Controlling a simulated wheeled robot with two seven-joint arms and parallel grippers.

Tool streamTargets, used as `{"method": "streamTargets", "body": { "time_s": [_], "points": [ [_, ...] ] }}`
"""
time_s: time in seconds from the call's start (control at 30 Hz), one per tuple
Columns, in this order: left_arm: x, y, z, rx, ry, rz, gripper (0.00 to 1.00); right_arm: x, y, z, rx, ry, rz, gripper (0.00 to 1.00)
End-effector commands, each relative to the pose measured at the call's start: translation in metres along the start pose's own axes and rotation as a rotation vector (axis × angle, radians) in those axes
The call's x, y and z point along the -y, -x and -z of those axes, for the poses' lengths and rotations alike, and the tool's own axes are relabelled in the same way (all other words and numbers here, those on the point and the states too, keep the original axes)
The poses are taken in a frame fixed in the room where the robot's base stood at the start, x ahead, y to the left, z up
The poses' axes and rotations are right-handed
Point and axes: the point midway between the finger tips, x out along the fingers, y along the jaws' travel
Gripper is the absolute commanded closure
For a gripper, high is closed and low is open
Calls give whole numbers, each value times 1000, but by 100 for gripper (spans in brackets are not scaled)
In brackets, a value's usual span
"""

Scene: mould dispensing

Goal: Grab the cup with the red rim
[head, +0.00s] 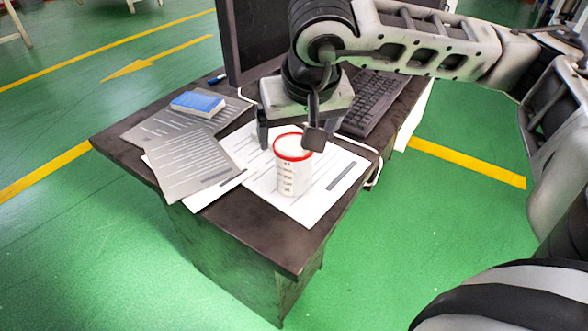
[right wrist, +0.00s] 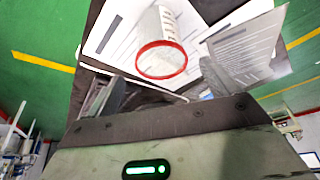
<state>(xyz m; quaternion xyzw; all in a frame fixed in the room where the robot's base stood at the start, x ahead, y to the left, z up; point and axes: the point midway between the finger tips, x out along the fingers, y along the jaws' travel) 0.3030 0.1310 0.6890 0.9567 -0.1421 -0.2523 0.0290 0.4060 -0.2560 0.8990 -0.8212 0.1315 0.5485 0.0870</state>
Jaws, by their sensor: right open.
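The cup with the red rim (head: 293,170) stands upright on white paper near the front of a dark desk. It is white with dark markings down its side. It also shows in the right wrist view (right wrist: 164,56), with its red rim toward the camera. My right gripper (head: 290,137) is open above and just behind the cup, its fingers spread to either side of the rim. In the right wrist view the cup lies beyond and between the two fingertips, with nothing held. My left gripper is in neither view.
The desk (head: 283,240) carries grey printed sheets (head: 190,165), a blue and white box (head: 197,103), a keyboard (head: 370,100) and a monitor (head: 248,45) behind the gripper. A white cable runs along the right edge. Green floor surrounds the desk.

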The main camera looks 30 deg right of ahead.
Motion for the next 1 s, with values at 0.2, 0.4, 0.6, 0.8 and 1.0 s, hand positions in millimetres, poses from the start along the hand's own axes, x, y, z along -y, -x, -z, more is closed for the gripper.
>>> {"method": "streamTargets", "body": {
  "time_s": [0.2,0.4,0.6,0.8,1.0],
  "points": [
    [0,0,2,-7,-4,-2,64,0,-16,0,2,-1,-1,12],
    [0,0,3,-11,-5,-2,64,2,-45,-2,2,-1,-1,12],
    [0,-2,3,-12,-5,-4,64,2,-64,-2,2,-1,0,12],
    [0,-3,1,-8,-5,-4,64,2,-64,-1,1,0,1,12],
    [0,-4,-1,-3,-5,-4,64,2,-64,-1,1,0,1,60]
  ]
}}
